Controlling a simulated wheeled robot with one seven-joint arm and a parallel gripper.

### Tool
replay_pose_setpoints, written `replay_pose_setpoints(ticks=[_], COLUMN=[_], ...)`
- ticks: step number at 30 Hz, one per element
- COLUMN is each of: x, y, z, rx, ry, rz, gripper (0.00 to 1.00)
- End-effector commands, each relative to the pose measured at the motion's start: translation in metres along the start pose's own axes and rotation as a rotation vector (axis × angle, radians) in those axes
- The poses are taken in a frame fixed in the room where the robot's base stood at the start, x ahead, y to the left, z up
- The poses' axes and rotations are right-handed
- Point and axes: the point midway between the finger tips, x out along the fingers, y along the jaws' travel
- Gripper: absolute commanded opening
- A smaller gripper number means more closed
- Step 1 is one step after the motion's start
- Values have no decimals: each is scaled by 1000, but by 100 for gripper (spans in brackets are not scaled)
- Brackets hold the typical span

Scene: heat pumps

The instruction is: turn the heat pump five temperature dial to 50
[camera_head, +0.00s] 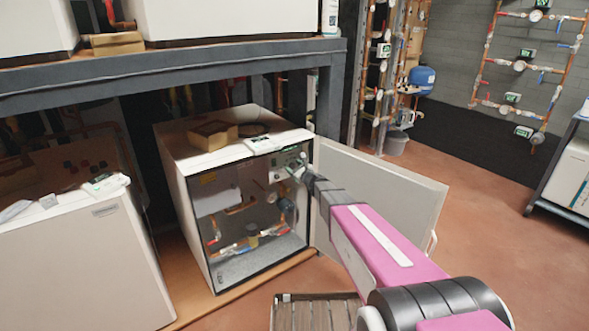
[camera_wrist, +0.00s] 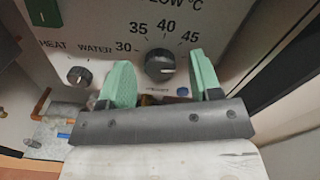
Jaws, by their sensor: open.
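Inside at upper right is the control panel (camera_head: 284,165). In the wrist view the panel shows a black temperature dial (camera_wrist: 160,65) with the numbers 30, 35, 40 and 45 around it; a 50 is not visible. The dial's pointer direction is hard to tell. My gripper (camera_wrist: 163,80) is open, its green fingers on either side of the dial. Contact with the dial cannot be told.
A smaller black knob (camera_wrist: 79,76) marked heat and water sits left of the dial. A blue button (camera_wrist: 183,92) is below right of it. Copper pipes and valves (camera_head: 240,245) fill the cabinet's lower part. A wooden slatted pallet (camera_head: 312,314) lies in front.

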Motion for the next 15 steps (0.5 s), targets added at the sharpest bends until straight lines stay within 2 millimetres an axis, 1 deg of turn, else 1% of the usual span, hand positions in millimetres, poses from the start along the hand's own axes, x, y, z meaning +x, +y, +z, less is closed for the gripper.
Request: replay_pose_setpoints(ticks=[5, 8, 15], x=[-12, -26, -70], y=[0, 1, 1], z=[1, 1, 1], rx=[0, 0, 0], ry=[1, 1, 2], rz=[0, 0, -1], gripper=[58, 58, 58])
